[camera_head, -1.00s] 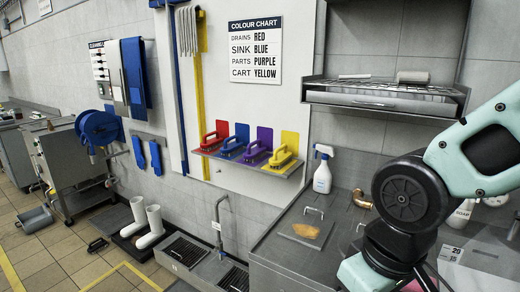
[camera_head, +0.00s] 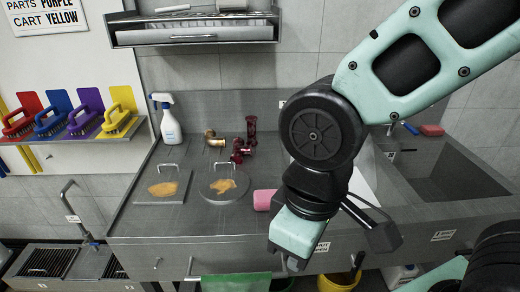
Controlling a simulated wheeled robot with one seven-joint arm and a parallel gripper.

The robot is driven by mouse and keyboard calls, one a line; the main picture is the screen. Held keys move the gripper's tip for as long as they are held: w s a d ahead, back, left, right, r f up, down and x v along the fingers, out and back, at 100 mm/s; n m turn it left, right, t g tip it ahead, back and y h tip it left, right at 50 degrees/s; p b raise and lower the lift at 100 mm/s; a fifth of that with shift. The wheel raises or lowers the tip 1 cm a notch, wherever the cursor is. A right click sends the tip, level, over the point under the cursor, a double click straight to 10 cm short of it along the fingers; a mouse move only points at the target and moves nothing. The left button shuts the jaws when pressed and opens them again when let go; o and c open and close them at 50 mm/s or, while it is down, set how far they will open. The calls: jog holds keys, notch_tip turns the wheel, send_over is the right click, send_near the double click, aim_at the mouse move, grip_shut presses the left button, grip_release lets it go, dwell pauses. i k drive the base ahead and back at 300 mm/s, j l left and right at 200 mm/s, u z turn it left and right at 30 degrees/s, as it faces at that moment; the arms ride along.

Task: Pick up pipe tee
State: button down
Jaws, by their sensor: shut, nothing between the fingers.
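Dark red pipe fittings (camera_head: 241,149) stand at the back of the steel counter, left of my arm. One reaches upward and another lies lower; I cannot tell for sure which piece is the pipe tee. A smaller brass-coloured fitting (camera_head: 214,139) sits just to their left. My gripper (camera_head: 291,264) hangs at the front of the counter, pointing down, well in front of and to the right of the fittings. It is shut and empty. My arm hides part of the counter behind it.
A square plate (camera_head: 152,199) and a round lid (camera_head: 212,194), both with handles, lie on the counter. A spray bottle (camera_head: 171,128) stands at back left. A shelf (camera_head: 190,36) overhangs the counter; a sink (camera_head: 455,178) is at right.

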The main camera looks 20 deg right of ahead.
aim_at(239, 151)
jog(key=i+j+z, duration=0.35)
jog(key=i+j, duration=0.15)
jog(key=j, duration=0.2)
jog(key=i+j+z, duration=0.2)
jog(key=j, duration=0.2)
